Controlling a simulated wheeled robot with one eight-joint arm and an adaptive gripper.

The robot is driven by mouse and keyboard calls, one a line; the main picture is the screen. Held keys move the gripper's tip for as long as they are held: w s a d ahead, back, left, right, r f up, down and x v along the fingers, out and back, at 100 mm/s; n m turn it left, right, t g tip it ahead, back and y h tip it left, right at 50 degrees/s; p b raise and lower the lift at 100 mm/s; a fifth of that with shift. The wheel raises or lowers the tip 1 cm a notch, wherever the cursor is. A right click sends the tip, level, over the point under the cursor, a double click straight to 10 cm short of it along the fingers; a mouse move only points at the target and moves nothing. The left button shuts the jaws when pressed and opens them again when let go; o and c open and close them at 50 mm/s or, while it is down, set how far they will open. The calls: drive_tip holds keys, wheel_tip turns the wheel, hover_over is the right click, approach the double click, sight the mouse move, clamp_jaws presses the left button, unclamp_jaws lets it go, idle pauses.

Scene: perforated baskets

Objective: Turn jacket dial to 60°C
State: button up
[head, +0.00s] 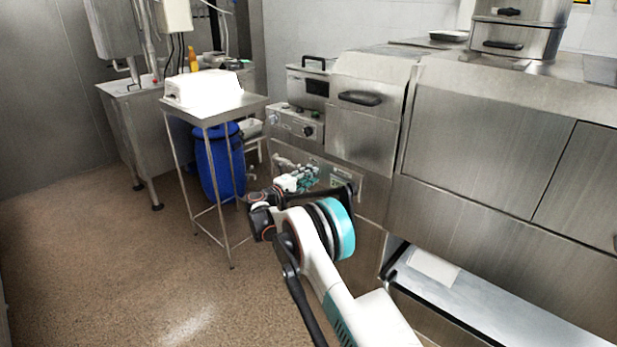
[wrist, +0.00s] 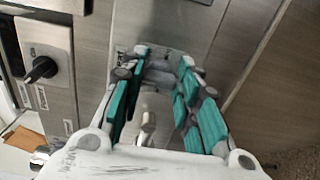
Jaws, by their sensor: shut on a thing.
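A black dial (head: 307,131) sits on the steel control panel of the machine, and a black dial with a pointer on a grey plate also shows in the wrist view (wrist: 40,70), left of my fingers. I cannot read its markings or setting. My gripper (head: 297,180) is below the panel, in front of the machine's steel front. In the wrist view, its teal-padded fingers (wrist: 163,60) are on either side of a grey metal fitting (wrist: 160,72), apart from the dial. The gripper is shut on this fitting; its exact shape is partly hidden by the fingers.
A steel side table (head: 215,108) with a white box stands left of the machine, with a blue barrel (head: 220,160) beneath. A large steel machine body (head: 480,135) fills the right. An open lower shelf (head: 480,300) lies at lower right. The brown floor at left is clear.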

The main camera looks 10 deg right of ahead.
drive_tip(key=shift+f, duration=0.1)
drive_tip(key=o, duration=1.1)
drive_tip(key=shift+c, duration=0.2)
drive_tip(key=v, duration=1.2)
